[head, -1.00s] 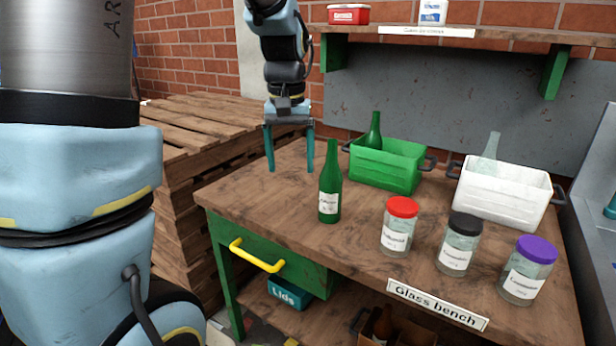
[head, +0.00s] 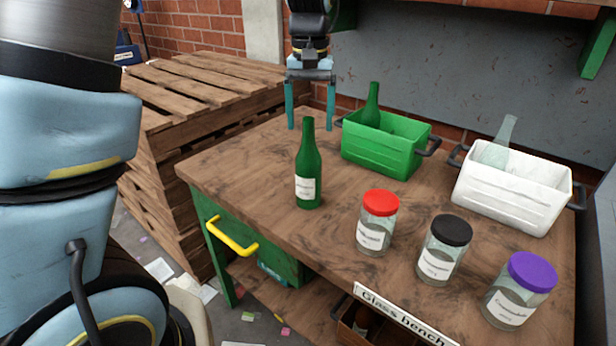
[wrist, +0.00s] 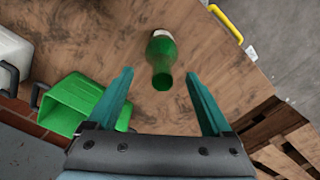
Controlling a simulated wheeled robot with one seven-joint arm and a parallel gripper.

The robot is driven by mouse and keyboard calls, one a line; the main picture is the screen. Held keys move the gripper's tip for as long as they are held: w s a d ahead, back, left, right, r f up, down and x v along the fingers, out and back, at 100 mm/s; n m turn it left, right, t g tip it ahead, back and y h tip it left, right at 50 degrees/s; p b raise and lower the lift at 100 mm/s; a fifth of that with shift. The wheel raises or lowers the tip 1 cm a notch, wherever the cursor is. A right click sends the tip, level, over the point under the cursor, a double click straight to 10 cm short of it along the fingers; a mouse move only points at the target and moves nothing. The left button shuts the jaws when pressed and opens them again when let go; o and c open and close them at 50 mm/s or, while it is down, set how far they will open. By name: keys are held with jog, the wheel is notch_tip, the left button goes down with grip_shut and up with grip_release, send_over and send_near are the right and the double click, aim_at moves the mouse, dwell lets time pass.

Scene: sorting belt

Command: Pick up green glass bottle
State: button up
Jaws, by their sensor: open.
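The green glass bottle (head: 308,166) stands upright on the wooden bench, with a white label on its front. My gripper (head: 310,128) is open and empty, pointing down over the bench behind the bottle in the head view. In the wrist view the bottle (wrist: 161,58) shows beyond the fingertips, near the middle line between the fingers of my gripper (wrist: 158,78). The fingers do not touch it. A second green bottle (head: 371,106) stands in the green crate (head: 380,158).
A white crate (head: 510,198) holding a clear bottle (head: 497,146) is at the right. Jars with red (head: 381,203), black (head: 452,230) and purple (head: 533,271) lids line the front. A yellow drawer handle (head: 232,238) juts out. The bench's left part is clear. Wooden pallets (head: 200,85) stand left.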

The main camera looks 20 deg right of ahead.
jog(key=p, duration=0.1)
send_over(308, 165)
jog(key=w+d, duration=0.1)
jog(key=w, duration=0.1)
jog(key=f, duration=0.5)
jog(key=shift+w, duration=0.2)
jog(key=shift+c, duration=0.3)
grip_shut()
dwell(0.4)
